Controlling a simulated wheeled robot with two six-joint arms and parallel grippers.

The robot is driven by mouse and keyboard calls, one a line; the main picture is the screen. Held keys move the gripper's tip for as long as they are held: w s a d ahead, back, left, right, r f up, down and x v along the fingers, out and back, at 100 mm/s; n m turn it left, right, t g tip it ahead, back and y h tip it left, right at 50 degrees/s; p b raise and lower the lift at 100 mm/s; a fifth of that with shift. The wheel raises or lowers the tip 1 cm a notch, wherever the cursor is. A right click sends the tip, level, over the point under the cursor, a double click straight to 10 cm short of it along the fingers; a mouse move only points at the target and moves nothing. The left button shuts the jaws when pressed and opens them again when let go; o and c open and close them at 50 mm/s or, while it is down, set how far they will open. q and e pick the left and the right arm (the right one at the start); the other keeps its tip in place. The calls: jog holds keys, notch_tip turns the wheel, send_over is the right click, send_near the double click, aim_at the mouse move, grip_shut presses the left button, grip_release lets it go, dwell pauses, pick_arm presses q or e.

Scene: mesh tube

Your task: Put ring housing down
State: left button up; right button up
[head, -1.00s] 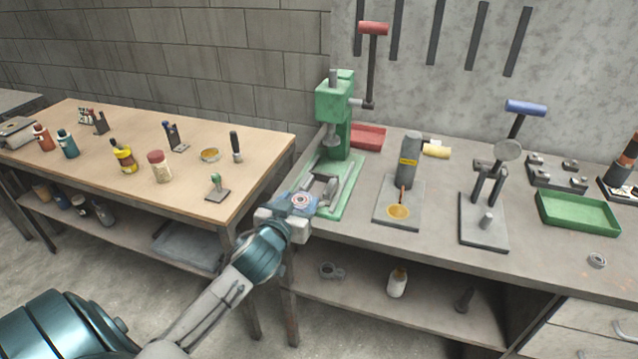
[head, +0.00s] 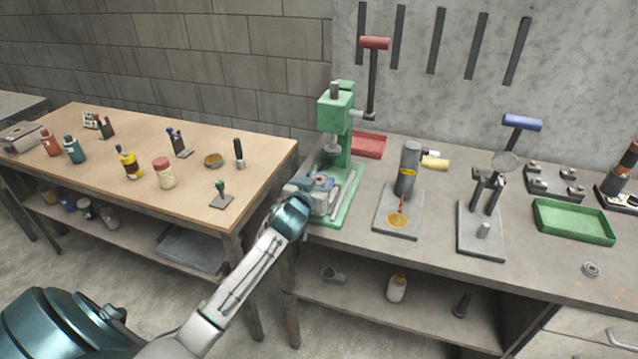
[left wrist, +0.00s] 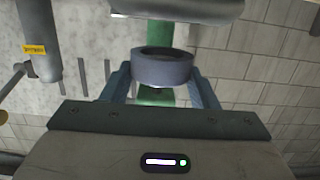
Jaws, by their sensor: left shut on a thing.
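My left gripper (head: 315,184) is at the green press (head: 335,112), low over its base (head: 345,205) and in front of its column. In the left wrist view my left gripper (left wrist: 162,75) is shut on the ring housing (left wrist: 162,70), a short blue-grey ring with a dark open bore. The fingers grip it from both sides. In the head view the gripper and arm largely hide the ring. I cannot tell whether it touches the press. My right gripper is not in view.
The press's red-headed lever (head: 374,44) stands up at the back. A grey canister stand (head: 408,168), a blue-handled tool (head: 522,122), a green tray (head: 574,221) and a small grey ring (head: 591,269) are farther right. A wooden table (head: 110,180) holds bottles at left.

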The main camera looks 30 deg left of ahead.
pick_arm(q)
jog(key=shift+p+x, duration=0.3)
jog(key=shift+x, duration=0.55)
jog(key=shift+w+a+f+p, duration=0.1)
jog(key=shift+w+f+p, duration=0.15)
jog(key=shift+f, duration=0.35)
jog(key=shift+f+p, duration=0.35)
jog(key=shift+s+f, duration=0.15)
jog(key=shift+f, duration=0.3)
jog(key=shift+s, duration=0.1)
jog(key=o, duration=0.9)
jog(key=shift+f, duration=0.15)
jog(key=o, duration=0.3)
